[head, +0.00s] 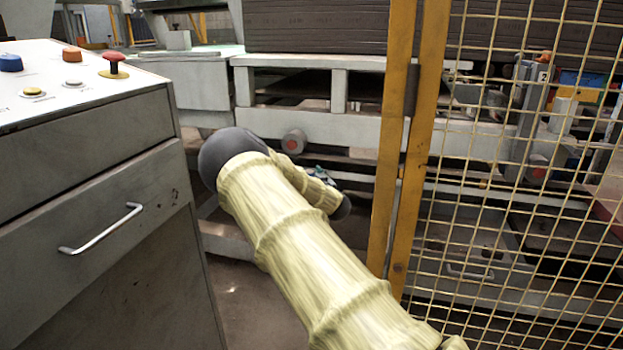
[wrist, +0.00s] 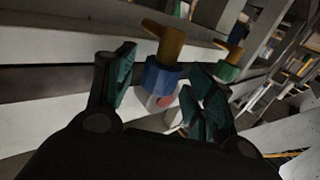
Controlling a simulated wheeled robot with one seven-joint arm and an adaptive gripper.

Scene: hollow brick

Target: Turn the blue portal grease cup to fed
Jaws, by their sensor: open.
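The blue portal grease cup (wrist: 160,79) shows in the wrist view, with a blue body and a brownish-orange lever or T-shaped top (wrist: 168,42) pointing up and left. A pale round part with a red patch (wrist: 165,101) lies below it. My gripper (wrist: 160,74) is open, one dark finger with a teal pad on each side of the blue cup in the picture. I cannot tell whether either pad touches it. In the head view the cup cannot be made out, and my sleeved arm covers most of the gripper; a small bit of teal (head: 320,173) shows.
A second cup, green with a similar orange top (wrist: 230,65), stands right of the blue one. In the head view, a grey control cabinet (head: 95,190) is at left, and a yellow post (head: 396,150) with mesh fence (head: 500,200) is close on the right. Grey machine frame rails lie behind.

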